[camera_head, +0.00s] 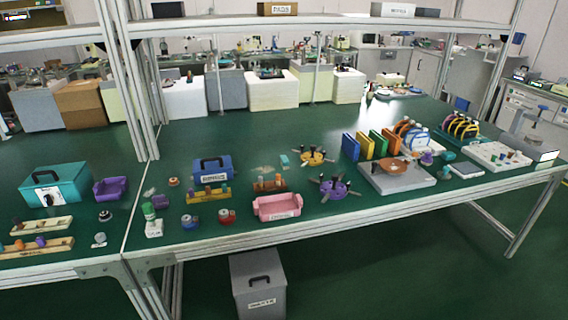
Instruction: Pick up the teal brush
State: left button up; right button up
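No thing in the camera_head view is clearly a teal brush at this size. A small teal item (284,160) lies on the green bench top behind the pink tray; its shape is too small to make out. Another small teal item (446,155) is at the right, near the grey slab. Neither of my grippers shows in this view.
The green bench (330,199) holds a pink tray (278,207), a blue case (213,169), a purple holder (334,189), a grey slab (400,182) and a teal case (55,187). Metal posts rise at the left. A grey bin (258,285) stands below the front edge.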

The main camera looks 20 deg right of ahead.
aim_at(284, 162)
jog(key=k, duration=0.65)
jog(key=z, duration=0.6)
jog(key=i, duration=1.6)
jog(key=u, duration=0.55)
